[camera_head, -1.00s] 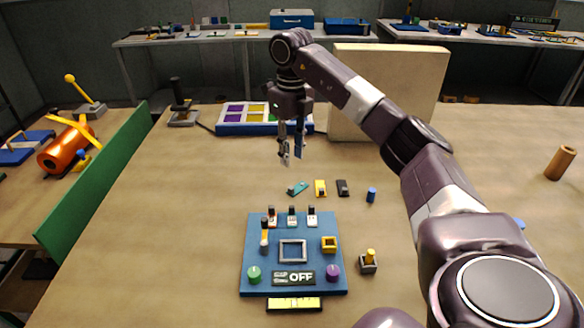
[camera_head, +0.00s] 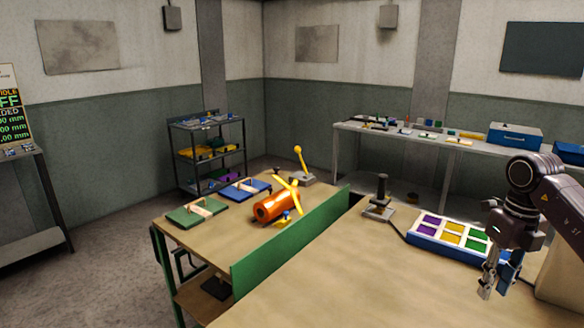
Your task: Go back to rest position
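My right gripper (camera_head: 496,276) shows at the right edge of the head view, pointing down above the table beside the blue button box. Its two fingers are apart, and I see nothing between them. The rest of my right arm runs out of the picture on the right. My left gripper is not in the picture. The wooden table (camera_head: 330,285) fills the lower right. The blue box (camera_head: 425,243) with purple, yellow and green squares sits on it, partly behind the gripper.
A green divider (camera_head: 290,245) separates this table from a side bench with an orange cylinder (camera_head: 272,208), a yellow lever (camera_head: 299,156) and flat green and blue pieces. A dark joystick (camera_head: 380,196) stands near the divider. A shelf rack (camera_head: 207,152) is behind. Grey floor (camera_head: 95,275) is open at left.

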